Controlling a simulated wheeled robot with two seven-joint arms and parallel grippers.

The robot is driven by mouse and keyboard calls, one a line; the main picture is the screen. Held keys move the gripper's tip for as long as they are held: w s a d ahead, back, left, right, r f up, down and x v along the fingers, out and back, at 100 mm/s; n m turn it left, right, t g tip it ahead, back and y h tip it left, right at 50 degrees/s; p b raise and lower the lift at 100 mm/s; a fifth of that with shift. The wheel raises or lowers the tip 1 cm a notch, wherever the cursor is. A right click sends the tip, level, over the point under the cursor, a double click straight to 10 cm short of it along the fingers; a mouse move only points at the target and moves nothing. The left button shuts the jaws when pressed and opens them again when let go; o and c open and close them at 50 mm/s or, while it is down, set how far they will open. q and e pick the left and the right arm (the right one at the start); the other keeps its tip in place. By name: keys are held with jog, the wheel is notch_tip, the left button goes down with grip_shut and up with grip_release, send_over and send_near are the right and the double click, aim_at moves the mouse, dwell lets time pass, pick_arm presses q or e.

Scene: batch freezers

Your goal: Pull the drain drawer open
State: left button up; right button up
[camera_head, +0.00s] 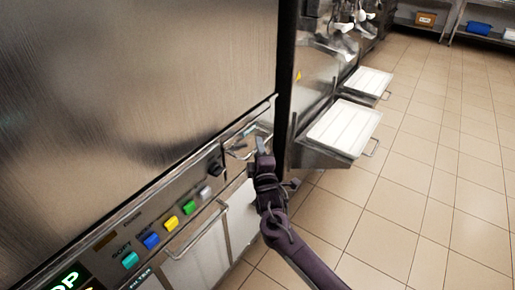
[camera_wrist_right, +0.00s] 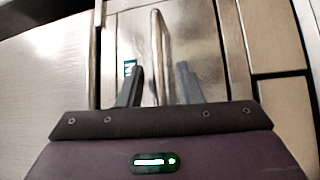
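The drain drawer (camera_wrist_right: 190,35) is a shiny metal front with an upright-looking bar handle (camera_wrist_right: 156,40) in the right wrist view. In the head view its front and handle (camera_head: 236,150) are small and partly hidden by my right gripper (camera_head: 255,144), at the far end of the button panel. In the right wrist view my right gripper (camera_wrist_right: 159,78) has its two dark fingers apart. The bar lies between them in the picture; I cannot tell how deep it sits or whether they touch it. My left gripper is not in view.
A button panel (camera_head: 165,224) with coloured buttons runs along the machine's near edge. Another bar handle (camera_head: 197,230) sits below it. Two white trays (camera_head: 343,127), (camera_head: 370,81) stick out from machines beyond. The tiled floor (camera_head: 430,170) at right is clear.

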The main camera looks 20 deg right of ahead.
jog(key=shift+w+d+r, duration=0.1)
jog(key=shift+w, duration=0.35)
jog(key=shift+c, duration=0.4)
grip_shut()
